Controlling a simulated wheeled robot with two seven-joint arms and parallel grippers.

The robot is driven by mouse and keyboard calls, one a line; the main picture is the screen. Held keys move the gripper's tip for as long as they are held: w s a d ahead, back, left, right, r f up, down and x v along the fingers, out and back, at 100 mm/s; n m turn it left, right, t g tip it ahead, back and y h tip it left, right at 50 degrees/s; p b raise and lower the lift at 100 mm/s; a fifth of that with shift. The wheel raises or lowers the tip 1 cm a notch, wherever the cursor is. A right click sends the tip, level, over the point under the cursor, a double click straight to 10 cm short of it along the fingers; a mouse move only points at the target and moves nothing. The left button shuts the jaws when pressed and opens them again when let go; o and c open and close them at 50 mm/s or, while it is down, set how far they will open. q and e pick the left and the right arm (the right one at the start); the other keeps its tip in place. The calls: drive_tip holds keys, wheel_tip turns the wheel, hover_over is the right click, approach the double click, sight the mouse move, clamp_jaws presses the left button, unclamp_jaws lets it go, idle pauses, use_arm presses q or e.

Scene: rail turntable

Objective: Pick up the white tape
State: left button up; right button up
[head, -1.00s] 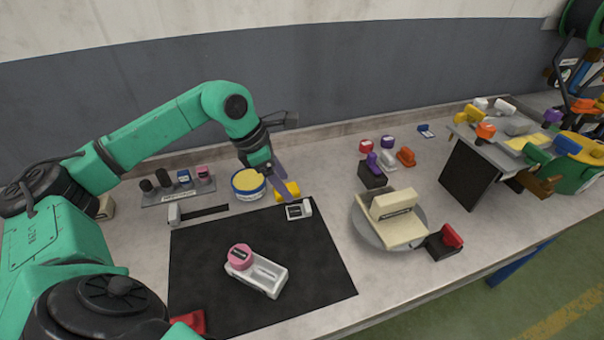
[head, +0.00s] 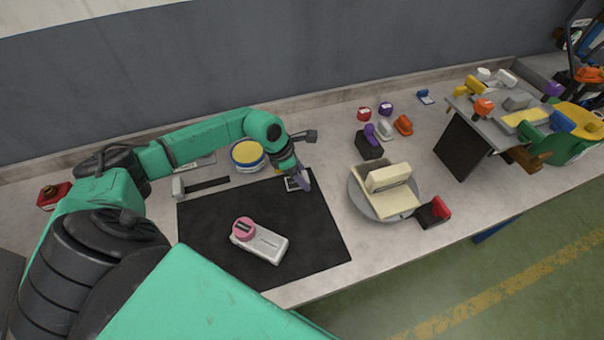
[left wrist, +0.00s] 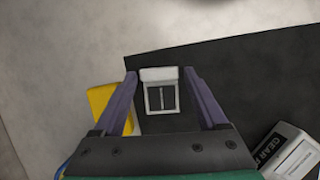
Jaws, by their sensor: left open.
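A small white piece with a dark framed face (head: 291,185) lies at the far right part of the black mat; I take it for the white tape, though I cannot read a label on it. In the left wrist view the white piece (left wrist: 158,75) lies between and ahead of my fingers. My left gripper (head: 304,181) is open, its purple fingers pointing down right at the piece in the head view. In the left wrist view the open gripper (left wrist: 163,95) has one finger on each side of it. I cannot tell whether they touch. My right gripper is not in view.
A yellow block (left wrist: 109,106) lies beside the left finger. A white holder with a pink top (head: 262,244) sits on the black mat (head: 215,265). A yellow-topped round tin (head: 247,154) stands behind. A turntable (head: 362,202) with a cream block is to the right.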

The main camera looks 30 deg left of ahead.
use_arm(q)
drive_tip(key=shift+f, duration=0.15)
drive_tip(key=shift+w, duration=0.1)
drive_tip(key=c, duration=1.1)
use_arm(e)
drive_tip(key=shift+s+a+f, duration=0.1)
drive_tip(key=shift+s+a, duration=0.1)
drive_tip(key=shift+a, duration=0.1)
